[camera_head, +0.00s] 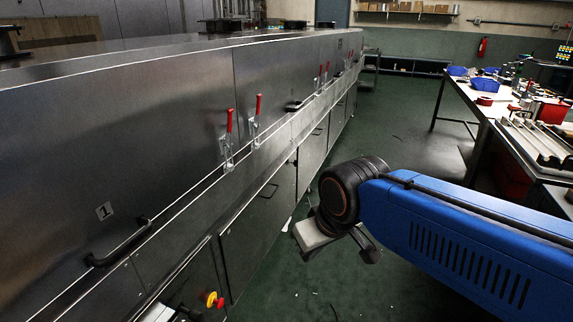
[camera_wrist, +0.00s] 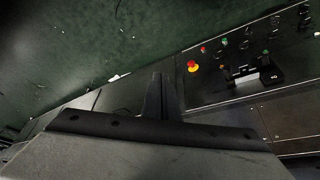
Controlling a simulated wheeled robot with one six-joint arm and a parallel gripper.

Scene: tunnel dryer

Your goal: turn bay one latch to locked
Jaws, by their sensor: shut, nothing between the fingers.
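The long steel dryer (camera_head: 150,130) runs along the left in the head view. A plate marked 1 (camera_head: 104,210) is on its nearest panel. Beyond it stand two upright red-handled latches, a nearer one (camera_head: 228,138) and a farther one (camera_head: 255,122); I cannot tell whether either is locked. In the wrist view my gripper (camera_wrist: 160,90) is shut and empty, over the lower dryer front and floor. In the head view my wrist is right of the dryer, apart from the latches. No red latch handle shows in the wrist view.
A black bar handle (camera_head: 118,246) is below the plate. A red and yellow emergency button (camera_head: 213,300) is low on the dryer; its control panel (camera_wrist: 240,65) shows in the wrist view. A cluttered workbench (camera_head: 490,105) stands at right. Green floor (camera_head: 400,145) lies open between.

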